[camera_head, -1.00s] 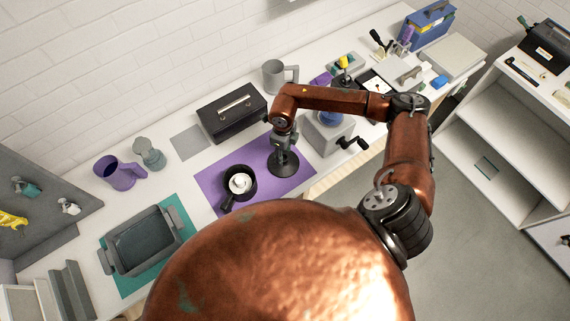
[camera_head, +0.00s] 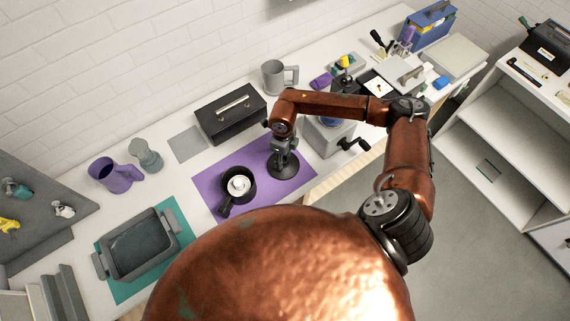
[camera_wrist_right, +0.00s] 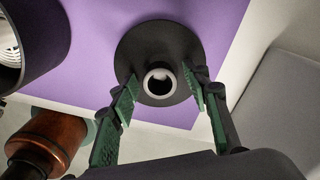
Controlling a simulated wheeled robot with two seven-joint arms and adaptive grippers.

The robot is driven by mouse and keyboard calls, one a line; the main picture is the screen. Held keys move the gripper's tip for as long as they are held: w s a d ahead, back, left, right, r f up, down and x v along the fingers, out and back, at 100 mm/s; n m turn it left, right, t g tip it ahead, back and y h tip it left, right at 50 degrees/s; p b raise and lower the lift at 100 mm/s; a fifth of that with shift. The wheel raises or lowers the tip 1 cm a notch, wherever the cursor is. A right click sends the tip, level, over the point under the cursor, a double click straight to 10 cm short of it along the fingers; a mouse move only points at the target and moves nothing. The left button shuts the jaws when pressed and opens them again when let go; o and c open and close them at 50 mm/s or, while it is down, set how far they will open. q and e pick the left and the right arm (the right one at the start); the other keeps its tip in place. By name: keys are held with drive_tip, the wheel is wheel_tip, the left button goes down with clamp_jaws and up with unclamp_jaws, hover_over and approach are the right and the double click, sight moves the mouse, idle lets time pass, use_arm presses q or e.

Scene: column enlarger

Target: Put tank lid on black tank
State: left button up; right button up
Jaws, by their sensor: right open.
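The tank lid (camera_head: 284,168), a black disc with a raised hollow neck, lies on the purple mat (camera_head: 214,178). It also shows in the right wrist view (camera_wrist_right: 126,52). My right gripper (camera_wrist_right: 161,82) is open above the lid, with its green-padded fingers on either side of the neck. No clear grip on the neck shows. The black tank (camera_head: 249,193) stands on the same mat, left of the lid, with a white reel inside and a handle toward the front. In the right wrist view the tank (camera_wrist_right: 45,55) is cut off at the upper left. My left gripper is not in view.
A black box (camera_head: 228,118) stands behind the mat. A grey cranked device (camera_head: 328,138) stands right of the lid. At left are a grey tray (camera_head: 142,245) on a teal mat, a purple jug (camera_head: 116,176) and a grey beaker (camera_head: 147,155).

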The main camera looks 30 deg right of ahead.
drive_tip(key=shift+c, duration=0.5)
idle(0.3)
clamp_jaws()
idle(0.4)
